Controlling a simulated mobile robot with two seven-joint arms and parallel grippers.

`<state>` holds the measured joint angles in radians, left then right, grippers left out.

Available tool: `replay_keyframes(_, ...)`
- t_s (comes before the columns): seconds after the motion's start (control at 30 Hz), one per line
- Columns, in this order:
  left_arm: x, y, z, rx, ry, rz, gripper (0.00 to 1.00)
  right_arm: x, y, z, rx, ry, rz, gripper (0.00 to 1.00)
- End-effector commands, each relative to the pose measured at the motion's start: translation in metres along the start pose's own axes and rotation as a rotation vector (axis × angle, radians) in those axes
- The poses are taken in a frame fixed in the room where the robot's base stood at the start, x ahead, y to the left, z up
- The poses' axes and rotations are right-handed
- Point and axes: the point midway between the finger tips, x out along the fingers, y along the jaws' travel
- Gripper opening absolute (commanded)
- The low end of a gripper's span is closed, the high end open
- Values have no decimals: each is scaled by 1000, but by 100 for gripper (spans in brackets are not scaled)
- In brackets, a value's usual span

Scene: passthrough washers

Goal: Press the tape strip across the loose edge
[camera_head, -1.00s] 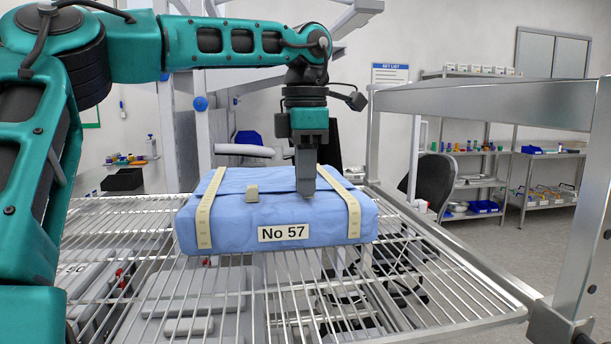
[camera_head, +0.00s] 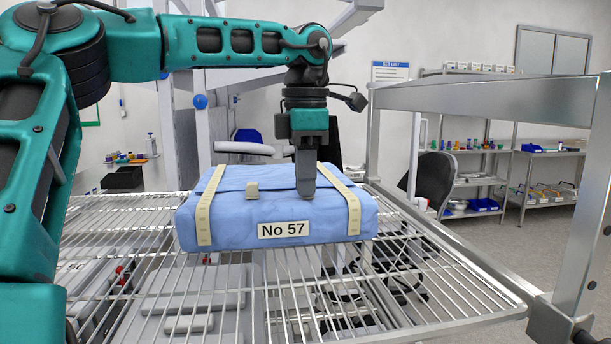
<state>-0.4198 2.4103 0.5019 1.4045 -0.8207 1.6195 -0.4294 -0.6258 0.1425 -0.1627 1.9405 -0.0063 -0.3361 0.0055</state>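A blue wrapped pack (camera_head: 240,222) with a "No 57" label (camera_head: 284,230) lies on a wire rack. Pale tape strips run over it at the left (camera_head: 206,205) and at the right (camera_head: 343,196). A small pale tape piece (camera_head: 252,190) sits on the top near its front edge. My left gripper (camera_head: 306,190) points down with its fingertips at the pack's top front edge, between the small tape piece and the right strip. Its fingers look closed together, with nothing seen between them. Whether they touch the cloth is hard to tell. My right gripper is not in view.
The wire rack (camera_head: 440,285) has free room in front and to the right of the pack. A metal frame (camera_head: 490,97) with a post stands at the right. Grey lidded cases (camera_head: 190,290) lie below the rack.

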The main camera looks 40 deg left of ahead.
Motion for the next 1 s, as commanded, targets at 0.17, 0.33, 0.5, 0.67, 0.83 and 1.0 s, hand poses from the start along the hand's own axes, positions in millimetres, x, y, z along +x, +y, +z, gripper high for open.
replay_keyframes(0.17, 1, 0, 0, 0, 2, -2, 0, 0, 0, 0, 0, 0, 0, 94)
replay_keyframes(0.33, 1, 0, 0, 0, 2, -2, 0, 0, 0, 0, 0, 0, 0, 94)
replay_keyframes(0.5, 1, 0, 0, -1, 2, -2, 10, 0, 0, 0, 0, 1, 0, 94)
replay_keyframes(0.67, 1, 0, 0, 0, 1, -1, 26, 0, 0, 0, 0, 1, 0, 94)
replay_keyframes(0.83, 0, 0, 0, 0, 0, -1, 34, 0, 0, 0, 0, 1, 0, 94)
replay_keyframes(1.0, -1, 0, 0, 0, 0, 0, 34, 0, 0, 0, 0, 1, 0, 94)
